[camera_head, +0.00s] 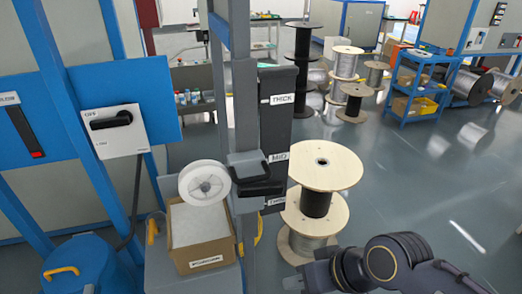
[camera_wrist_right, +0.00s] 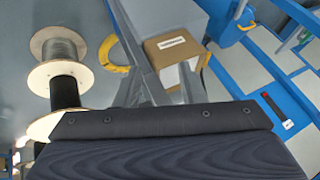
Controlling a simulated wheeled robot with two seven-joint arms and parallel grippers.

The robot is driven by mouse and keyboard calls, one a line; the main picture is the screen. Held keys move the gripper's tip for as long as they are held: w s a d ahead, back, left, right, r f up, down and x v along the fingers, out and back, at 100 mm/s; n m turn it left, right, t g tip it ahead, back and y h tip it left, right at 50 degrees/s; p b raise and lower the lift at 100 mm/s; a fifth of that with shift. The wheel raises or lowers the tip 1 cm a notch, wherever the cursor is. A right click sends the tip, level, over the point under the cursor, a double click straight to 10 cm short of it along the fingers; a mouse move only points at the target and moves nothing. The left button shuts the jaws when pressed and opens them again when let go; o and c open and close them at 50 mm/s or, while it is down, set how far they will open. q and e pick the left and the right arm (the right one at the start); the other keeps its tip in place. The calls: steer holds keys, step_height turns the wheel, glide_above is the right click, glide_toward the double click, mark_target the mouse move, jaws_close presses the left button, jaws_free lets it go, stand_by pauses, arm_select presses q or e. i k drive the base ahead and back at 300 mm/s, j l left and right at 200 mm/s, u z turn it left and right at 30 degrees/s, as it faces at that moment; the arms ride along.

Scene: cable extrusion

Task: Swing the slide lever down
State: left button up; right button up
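A black and grey slide lever block (camera_head: 255,175) sits on the grey upright post, beside a dark plate (camera_head: 277,125) labelled THICK at the top and MID lower down. A third label below it is partly hidden and unreadable. The lever block is at about the height of the MID label. My right gripper (camera_head: 308,277) is at the bottom edge of the head view, below and right of the lever and apart from it. My left gripper is out of view.
A white reel (camera_head: 204,183) is on the post's left, above a cardboard box (camera_head: 200,235). Wooden spools (camera_head: 324,170) stand just right of the post. An OFF switch panel (camera_head: 112,130) is at left. Open floor (camera_head: 430,190) lies to the right.

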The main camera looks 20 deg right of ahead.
mark_target(259, 189)
steer(key=i+l+u, duration=0.1)
steer(key=l+u, duration=0.25)
steer(key=l, duration=0.15)
steer(key=l+u, duration=0.35)
steer(key=l, duration=0.15)
steer(key=l+u, duration=0.35)
steer(key=l, duration=0.2)
steer(key=k+l+u, duration=0.15)
steer(key=l+u, duration=0.2)
steer(key=k+l+u, duration=0.15)
steer(key=l+u, duration=0.2)
steer(key=l, duration=0.25)
steer(key=k+l+u, duration=0.5)
steer(key=l+u, duration=0.15)
steer(key=l, duration=0.15)
steer(key=k+l+u, duration=0.35)
steer(key=i, duration=0.05)
